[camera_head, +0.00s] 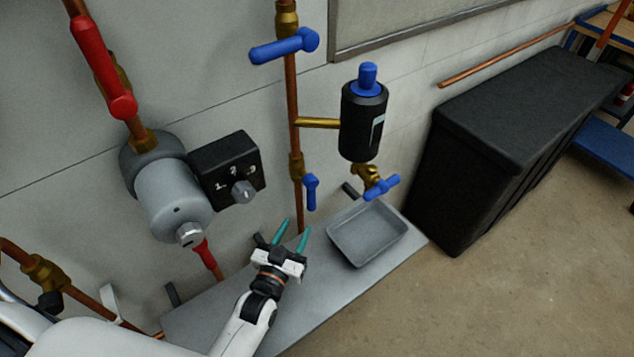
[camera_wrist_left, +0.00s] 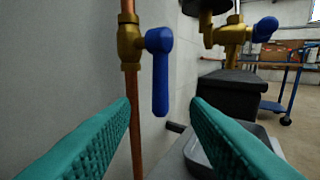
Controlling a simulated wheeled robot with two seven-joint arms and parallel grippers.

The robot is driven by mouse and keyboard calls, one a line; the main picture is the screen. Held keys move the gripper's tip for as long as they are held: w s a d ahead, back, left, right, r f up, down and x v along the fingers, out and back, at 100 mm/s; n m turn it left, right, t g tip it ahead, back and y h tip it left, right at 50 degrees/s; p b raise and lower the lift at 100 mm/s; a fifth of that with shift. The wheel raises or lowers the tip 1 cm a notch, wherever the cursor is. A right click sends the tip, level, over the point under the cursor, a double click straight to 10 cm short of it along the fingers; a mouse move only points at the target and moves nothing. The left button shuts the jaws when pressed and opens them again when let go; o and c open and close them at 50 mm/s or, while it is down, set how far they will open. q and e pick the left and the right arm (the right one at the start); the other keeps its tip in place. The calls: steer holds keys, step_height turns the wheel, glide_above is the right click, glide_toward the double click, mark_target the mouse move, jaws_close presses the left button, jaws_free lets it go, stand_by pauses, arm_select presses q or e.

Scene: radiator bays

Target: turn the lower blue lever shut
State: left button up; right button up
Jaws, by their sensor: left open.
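The lower blue lever (camera_head: 311,192) hangs straight down, in line with its copper pipe, beside a brass valve (camera_head: 297,166) on the wall. In the left wrist view the lever (camera_wrist_left: 160,85) hangs to the right of the brass valve body (camera_wrist_left: 129,42), upper middle of the picture. My left gripper (camera_head: 291,235) is open and empty, below and a little left of the lever in the head view. In the left wrist view its teal fingers (camera_wrist_left: 162,112) spread to either side, with the lever's lower end showing between them. My right gripper is not in view.
An upper blue lever (camera_head: 284,47) lies sideways on the same pipe. A black canister (camera_head: 363,120) with a blue-handled tap (camera_head: 381,187) stands right. A grey tray (camera_head: 331,243) sits on the shelf (camera_head: 300,325). A grey pump (camera_head: 172,200) is left, a black cabinet (camera_head: 480,150) right.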

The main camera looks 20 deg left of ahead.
mark_target(309, 201)
arm_select(q)
steer(key=w, duration=0.5)
steer(key=shift+d+r, duration=0.25)
steer(key=shift+r, duration=0.05)
steer(key=w, duration=0.5)
steer(key=shift+d+f, duration=0.1)
steer(key=shift+d, duration=0.05)
steer(key=shift+w, duration=0.45)
steer(key=shift+c, duration=0.2)
jaws_close()
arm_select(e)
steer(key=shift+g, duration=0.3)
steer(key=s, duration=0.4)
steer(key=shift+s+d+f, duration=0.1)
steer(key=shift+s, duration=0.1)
